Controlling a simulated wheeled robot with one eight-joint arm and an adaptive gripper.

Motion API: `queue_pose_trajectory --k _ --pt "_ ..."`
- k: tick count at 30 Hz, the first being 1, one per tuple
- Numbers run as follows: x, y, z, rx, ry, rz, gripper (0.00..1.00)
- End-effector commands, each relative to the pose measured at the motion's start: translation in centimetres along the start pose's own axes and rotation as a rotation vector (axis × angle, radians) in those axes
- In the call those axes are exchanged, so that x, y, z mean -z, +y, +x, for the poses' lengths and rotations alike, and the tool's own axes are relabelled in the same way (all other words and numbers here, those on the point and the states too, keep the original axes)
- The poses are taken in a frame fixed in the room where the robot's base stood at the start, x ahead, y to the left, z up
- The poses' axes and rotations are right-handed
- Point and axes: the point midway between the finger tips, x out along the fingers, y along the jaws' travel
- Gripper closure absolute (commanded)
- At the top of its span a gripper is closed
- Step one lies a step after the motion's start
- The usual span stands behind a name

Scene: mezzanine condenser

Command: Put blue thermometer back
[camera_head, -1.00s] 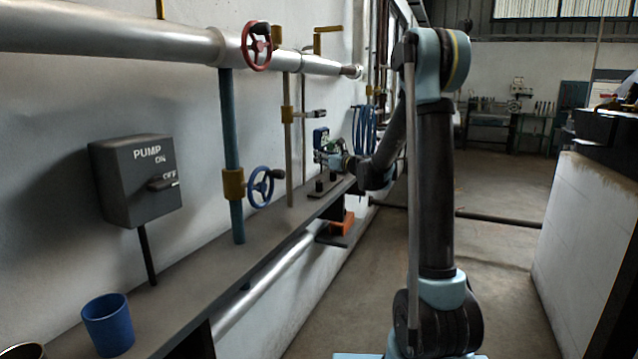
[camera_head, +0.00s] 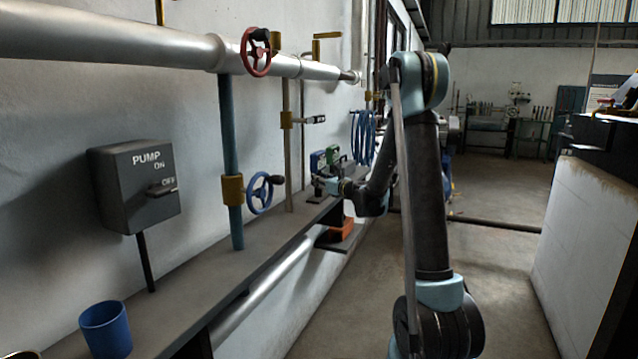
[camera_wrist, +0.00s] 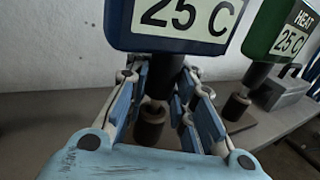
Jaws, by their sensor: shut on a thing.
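The blue thermometer (camera_wrist: 172,18) has a pale display reading 25 C and fills the top of the wrist view. My gripper (camera_wrist: 168,92) is shut on its dark stem, just below the housing. It also shows, small, in the head view (camera_head: 317,160). A dark round post (camera_wrist: 150,118) shows below, between my fingers. The stem's lower end is hidden, and I cannot tell whether it is seated. The green thermometer (camera_wrist: 283,30), reading HEAT and 25 C, stands to the right above another dark post (camera_wrist: 237,106).
The grey shelf (camera_head: 205,270) runs along the white wall. It carries a blue cup (camera_head: 106,330), and a PUMP box (camera_head: 135,185) hangs above. A blue handwheel (camera_head: 260,193) and pipes stand left of my gripper. Blue hose coils (camera_head: 362,137) hang beyond. Floor to the right is clear.

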Motion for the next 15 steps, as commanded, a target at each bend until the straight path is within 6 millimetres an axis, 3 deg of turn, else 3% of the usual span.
queue_pose_trajectory --k 2,3,5,15 --pt "0.15 -0.02 0.0 0.0 0.0 0.0 1.0" --pt "0.15 -0.02 0.0 0.0 0.0 0.0 0.73" --pt "0.14 -0.03 -0.01 0.0 0.0 0.0 0.59" --pt "0.08 -0.05 -0.02 0.001 0.0 0.0 0.58"
